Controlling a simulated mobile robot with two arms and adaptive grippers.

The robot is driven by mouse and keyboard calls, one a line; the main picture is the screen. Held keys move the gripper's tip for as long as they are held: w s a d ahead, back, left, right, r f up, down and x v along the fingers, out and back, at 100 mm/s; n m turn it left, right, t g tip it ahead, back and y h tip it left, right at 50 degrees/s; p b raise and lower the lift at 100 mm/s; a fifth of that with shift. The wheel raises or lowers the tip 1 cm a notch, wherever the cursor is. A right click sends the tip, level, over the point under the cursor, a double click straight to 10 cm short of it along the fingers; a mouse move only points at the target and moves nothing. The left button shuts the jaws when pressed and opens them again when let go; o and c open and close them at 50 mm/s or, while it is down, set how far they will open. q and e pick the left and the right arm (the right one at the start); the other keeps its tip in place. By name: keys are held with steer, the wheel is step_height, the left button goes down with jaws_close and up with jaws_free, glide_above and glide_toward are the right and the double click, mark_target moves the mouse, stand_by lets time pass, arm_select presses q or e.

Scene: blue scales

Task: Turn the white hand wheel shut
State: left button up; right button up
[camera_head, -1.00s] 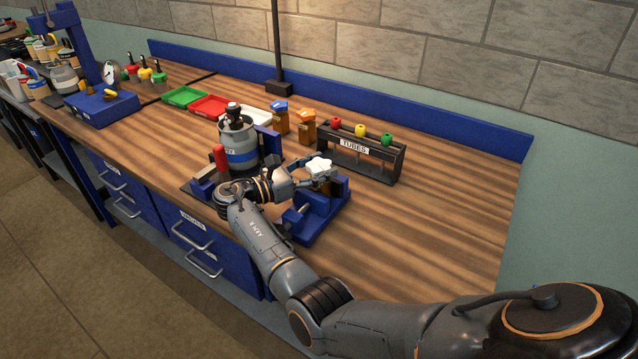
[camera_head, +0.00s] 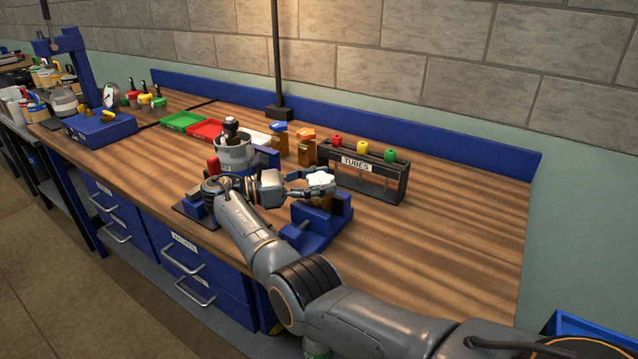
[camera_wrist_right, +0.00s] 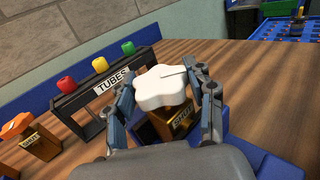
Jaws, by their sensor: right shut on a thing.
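The white hand wheel (camera_head: 320,180) sits on a brass-coloured valve body held in a blue stand (camera_head: 318,222) near the front of the bench. In the right wrist view the lobed white wheel (camera_wrist_right: 164,88) is between my two fingers, with the brass body (camera_wrist_right: 172,123) below it. My right gripper (camera_head: 322,186) is shut on the wheel, one finger on each side; the gripper shows closely in the right wrist view (camera_wrist_right: 165,90). My left gripper does not show.
A dark rack labelled TUBES (camera_head: 362,172) with red, yellow and green tops stands just behind the wheel. A grey canister (camera_head: 234,153) and a red handle (camera_head: 213,166) stand left of it. Orange-topped (camera_head: 305,146) and blue-topped (camera_head: 278,139) items stand behind. The bench's right side is clear.

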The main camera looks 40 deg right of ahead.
mark_target(321, 178)
steer(key=shift+d, duration=0.1)
steer(key=o, duration=1.2)
steer(key=shift+s, duration=0.1)
step_height(321, 178, up, 10)
steer(key=shift+r, duration=0.1)
